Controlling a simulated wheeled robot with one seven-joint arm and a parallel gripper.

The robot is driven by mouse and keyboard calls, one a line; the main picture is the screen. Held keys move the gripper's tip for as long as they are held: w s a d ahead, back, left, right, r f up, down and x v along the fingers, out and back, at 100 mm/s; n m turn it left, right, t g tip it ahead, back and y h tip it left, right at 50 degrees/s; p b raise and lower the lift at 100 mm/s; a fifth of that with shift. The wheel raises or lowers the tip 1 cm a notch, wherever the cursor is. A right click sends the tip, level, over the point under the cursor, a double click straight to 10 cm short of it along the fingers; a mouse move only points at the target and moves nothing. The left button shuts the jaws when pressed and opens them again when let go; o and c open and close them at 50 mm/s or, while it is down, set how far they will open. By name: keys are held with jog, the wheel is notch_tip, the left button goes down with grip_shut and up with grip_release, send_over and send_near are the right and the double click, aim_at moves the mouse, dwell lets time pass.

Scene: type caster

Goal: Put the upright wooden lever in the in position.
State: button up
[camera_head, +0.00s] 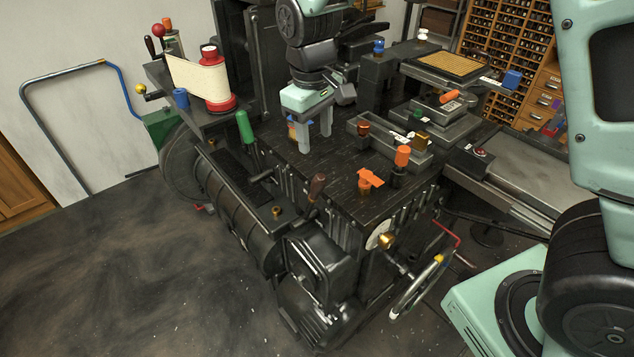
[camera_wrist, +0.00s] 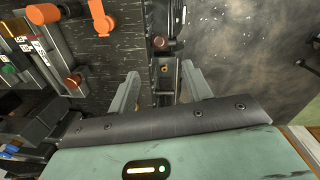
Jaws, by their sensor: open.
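The upright wooden lever (camera_head: 317,187) has a brown wooden grip and stands at the machine's front edge. In the wrist view a brown round knob (camera_wrist: 159,42), which looks like this lever seen from above, lies beyond the fingertips. My gripper (camera_head: 313,138) is open and empty above the black machine top, behind and to the left of the lever and apart from it. Its two fingers (camera_wrist: 160,74) also show in the wrist view, spread apart. The lever's lower part is hard to make out.
A green handle (camera_head: 244,126) stands left of my gripper. Orange handles (camera_head: 402,157) and (camera_head: 370,178) and a grey tray block (camera_head: 390,142) are to the right. A brass knob (camera_wrist: 164,69) shows between my fingers in the wrist view. Open floor (camera_head: 150,270) lies at the front left.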

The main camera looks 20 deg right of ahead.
aim_at(318, 188)
jog(key=f+p, duration=0.1)
jog(key=f, duration=0.9)
jog(key=f+p, duration=0.1)
jog(key=f, duration=0.5)
jog(key=shift+w+d+p, duration=0.2)
jog(key=shift+d+p, duration=0.1)
jog(key=shift+d, duration=0.1)
jog(key=shift+c, duration=0.3)
